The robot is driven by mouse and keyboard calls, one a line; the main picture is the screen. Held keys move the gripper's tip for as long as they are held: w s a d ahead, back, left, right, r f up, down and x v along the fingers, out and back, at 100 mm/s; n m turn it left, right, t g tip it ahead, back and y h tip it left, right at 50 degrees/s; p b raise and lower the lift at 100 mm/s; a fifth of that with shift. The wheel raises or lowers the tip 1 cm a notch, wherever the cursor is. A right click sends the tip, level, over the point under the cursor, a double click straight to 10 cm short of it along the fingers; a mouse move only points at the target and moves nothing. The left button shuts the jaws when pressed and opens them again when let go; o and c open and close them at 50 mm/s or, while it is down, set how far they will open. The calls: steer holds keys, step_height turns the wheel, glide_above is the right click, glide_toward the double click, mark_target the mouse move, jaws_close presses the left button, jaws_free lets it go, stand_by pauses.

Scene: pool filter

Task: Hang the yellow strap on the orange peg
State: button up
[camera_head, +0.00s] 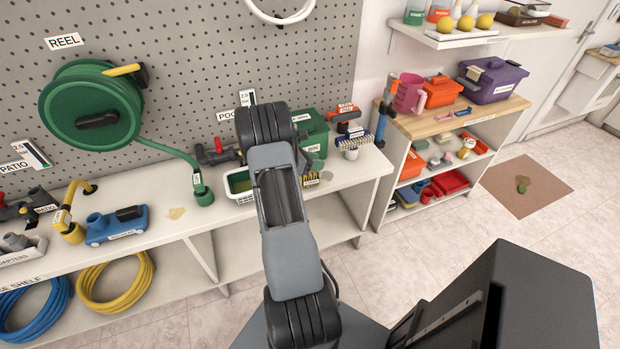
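I cannot make out a yellow strap or an orange peg in the head view. My arm stands in the middle of the picture, in front of the bench and pegboard, and covers part of both. My gripper at its end does not show, so I cannot see whether it holds anything.
A green hose reel (72,112) hangs on the grey pegboard (200,60). The white bench (345,172) bears a blue tool (115,226) and a green box (313,130). A yellow hose coil (148,278) lies below. Right, a shelf unit (470,112) stands beside open tiled floor (430,240).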

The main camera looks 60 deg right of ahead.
jaws_close()
stand_by(0.3)
stand_by(0.3)
